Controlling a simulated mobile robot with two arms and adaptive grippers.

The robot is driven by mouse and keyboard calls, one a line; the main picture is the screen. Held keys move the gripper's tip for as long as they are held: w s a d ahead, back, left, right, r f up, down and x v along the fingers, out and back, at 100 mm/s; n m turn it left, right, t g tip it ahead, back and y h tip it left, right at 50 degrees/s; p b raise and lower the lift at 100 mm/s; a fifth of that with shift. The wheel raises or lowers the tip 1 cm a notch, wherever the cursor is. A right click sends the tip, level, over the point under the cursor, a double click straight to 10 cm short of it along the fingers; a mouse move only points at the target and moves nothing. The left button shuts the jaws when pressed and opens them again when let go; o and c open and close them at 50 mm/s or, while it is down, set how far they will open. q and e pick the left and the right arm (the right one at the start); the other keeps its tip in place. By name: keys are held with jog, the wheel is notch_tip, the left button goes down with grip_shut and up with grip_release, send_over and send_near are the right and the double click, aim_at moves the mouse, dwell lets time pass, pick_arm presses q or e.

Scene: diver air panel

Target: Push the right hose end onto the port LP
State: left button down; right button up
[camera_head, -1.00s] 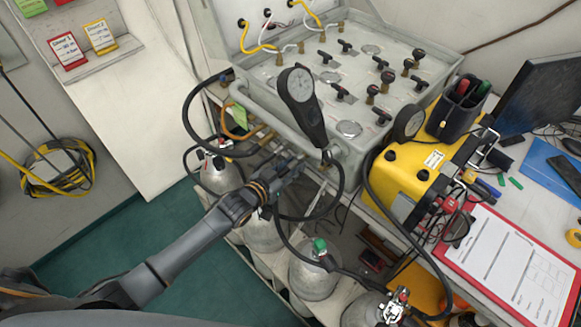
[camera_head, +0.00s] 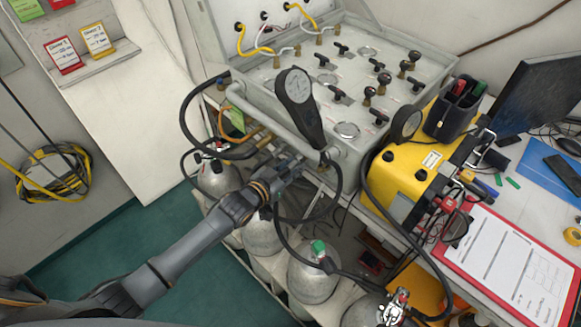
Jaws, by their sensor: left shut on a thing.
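The grey air panel (camera_head: 300,75) fills the upper middle, with black knobs and small gauges on its sloping top. My left gripper (camera_head: 292,168) is at the panel's lower front edge, near its right front corner. It is shut on a hose end, which the fingers mostly hide. A black hose (camera_head: 337,188) loops close beside the gripper and hangs below it. Brass fittings (camera_head: 262,140) show along the panel's front, left of the gripper. The port LP cannot be made out, so I cannot tell whether the hose end touches it. My right gripper is not in view.
A black handheld gauge (camera_head: 296,95) stands up in front of the panel. Several grey cylinders (camera_head: 312,280) stand below. Green floor (camera_head: 120,245) is clear at lower left.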

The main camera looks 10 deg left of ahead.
pick_arm(q)
jog(key=shift+w+d+r, duration=0.1)
jog(key=shift+w+r, duration=0.1)
jog(key=shift+r, duration=0.15)
